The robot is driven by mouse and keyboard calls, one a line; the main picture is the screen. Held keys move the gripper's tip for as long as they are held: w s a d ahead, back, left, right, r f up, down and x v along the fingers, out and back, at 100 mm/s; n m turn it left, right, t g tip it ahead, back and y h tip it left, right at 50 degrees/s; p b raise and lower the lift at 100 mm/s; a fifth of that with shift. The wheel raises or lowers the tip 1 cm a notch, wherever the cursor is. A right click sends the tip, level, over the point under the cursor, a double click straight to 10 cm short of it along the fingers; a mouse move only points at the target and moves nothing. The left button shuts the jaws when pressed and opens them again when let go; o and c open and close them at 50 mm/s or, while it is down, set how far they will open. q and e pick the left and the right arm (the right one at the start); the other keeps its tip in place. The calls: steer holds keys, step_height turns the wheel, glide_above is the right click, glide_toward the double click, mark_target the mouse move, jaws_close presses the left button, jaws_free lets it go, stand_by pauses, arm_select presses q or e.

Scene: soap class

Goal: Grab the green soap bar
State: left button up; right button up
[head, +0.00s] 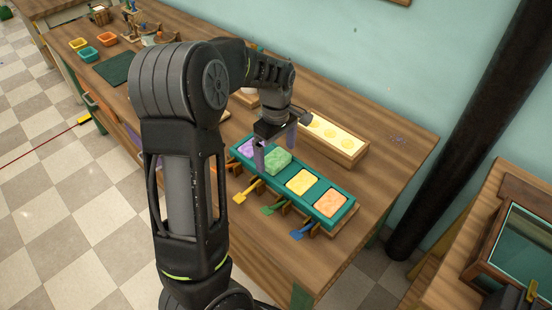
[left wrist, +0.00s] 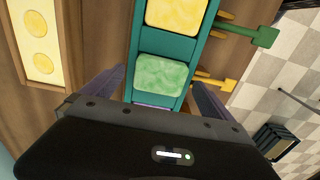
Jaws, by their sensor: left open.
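The green soap bar (head: 278,160) lies in a compartment of the teal tray (head: 347,207) in the head view, between the purple soap (head: 245,147) and the yellow soap (head: 299,182). My left gripper (head: 274,149) is above the tray at the green soap, pointing down, with its two fingers apart. In the left wrist view the green soap bar (left wrist: 163,75) is just ahead of my left gripper (left wrist: 155,88), whose fingers are spread to either side of the tray. Nothing shows between the fingertips as held. My right gripper is in neither view.
An orange soap (head: 330,203) fills the tray's right end. Yellow, green and blue scoop-like tools (head: 272,208) jut from the tray's front side. A wooden box with pale yellow rounds (head: 333,136) stands behind the tray. Bare tabletop (head: 395,160) lies to the right.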

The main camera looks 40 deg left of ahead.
mark_target(276, 158)
arm_select(q)
steer(key=shift+f, duration=0.55)
steer(key=shift+c, duration=0.5)
steer(key=c, duration=1.4)
steer(key=shift+r, duration=0.15)
steer(key=shift+c, duration=0.2)
step_height(276, 158, up, 10)
steer(key=shift+b, duration=0.4)
